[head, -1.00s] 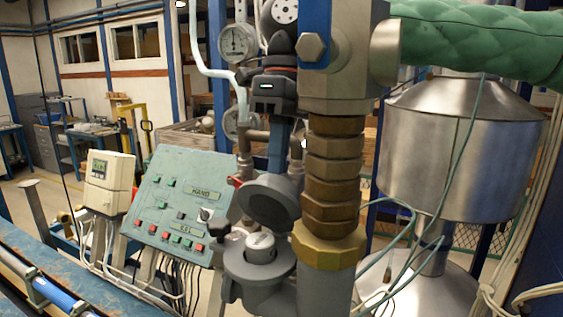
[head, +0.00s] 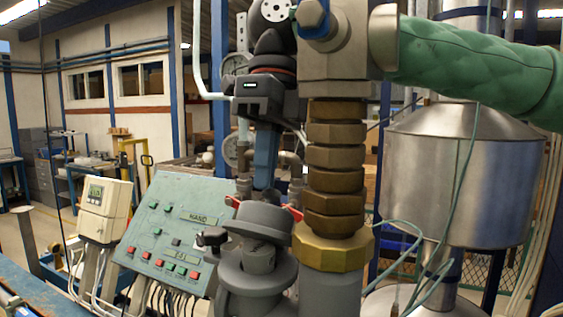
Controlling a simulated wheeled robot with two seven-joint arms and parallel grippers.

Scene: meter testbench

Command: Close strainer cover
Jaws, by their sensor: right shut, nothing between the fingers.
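The strainer cover (head: 262,217) is a thick grey round lid, partly lowered over the grey strainer body (head: 252,285). A grey cylinder (head: 258,259) shows in the gap between the cover and the body, so the cover is not flush. My right gripper (head: 264,186) points down, its blue fingers shut with nothing between them. Its fingertips are just above or behind the cover's far edge; whether they touch it I cannot tell. My left gripper is not in view.
A brass and brown threaded pipe fitting (head: 334,175) stands close to the right of the cover. A green control panel (head: 175,230) and a cream meter (head: 103,208) are to the left. A green padded pipe (head: 480,65) and steel vessel (head: 455,180) fill the right.

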